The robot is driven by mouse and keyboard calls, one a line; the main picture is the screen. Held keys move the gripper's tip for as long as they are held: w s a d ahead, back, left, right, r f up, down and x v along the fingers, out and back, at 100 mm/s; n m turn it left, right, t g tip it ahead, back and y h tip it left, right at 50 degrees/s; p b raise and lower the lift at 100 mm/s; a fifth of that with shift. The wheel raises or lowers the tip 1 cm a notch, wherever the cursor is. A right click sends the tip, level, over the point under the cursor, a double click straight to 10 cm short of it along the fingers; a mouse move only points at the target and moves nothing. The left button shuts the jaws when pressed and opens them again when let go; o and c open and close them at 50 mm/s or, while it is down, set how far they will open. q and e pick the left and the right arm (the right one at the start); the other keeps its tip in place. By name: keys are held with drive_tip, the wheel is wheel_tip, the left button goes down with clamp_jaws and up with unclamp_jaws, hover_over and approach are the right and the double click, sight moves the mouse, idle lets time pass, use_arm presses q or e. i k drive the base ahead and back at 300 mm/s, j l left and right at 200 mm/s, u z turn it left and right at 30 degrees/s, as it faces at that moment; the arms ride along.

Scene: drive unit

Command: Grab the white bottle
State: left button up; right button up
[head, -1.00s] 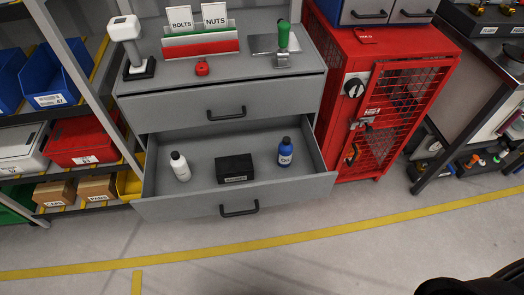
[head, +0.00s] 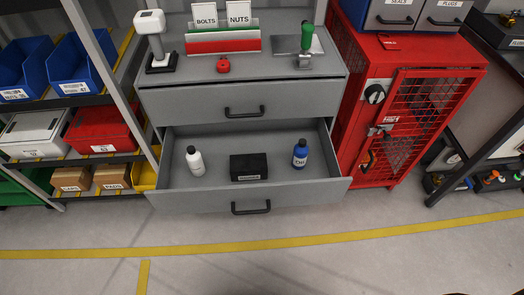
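The white bottle (head: 195,162) stands upright in the left part of the open lower drawer (head: 230,197) of the grey cabinet. It has a black cap. A black box (head: 248,168) sits in the middle of the same drawer, and a blue bottle (head: 300,154) stands at its right. Neither of my grippers shows in the head view.
A red mesh cage (head: 405,120) stands right of the cabinet. A shelf rack with blue bins (head: 75,68) and a red case (head: 103,130) stands at the left. The closed upper drawer (head: 245,103) is above the open one. Floor in front is clear.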

sight(195, 163)
drive_tip(key=i+j+u, duration=0.6)
drive_tip(key=i+j, duration=0.1)
drive_tip(key=i, duration=0.05)
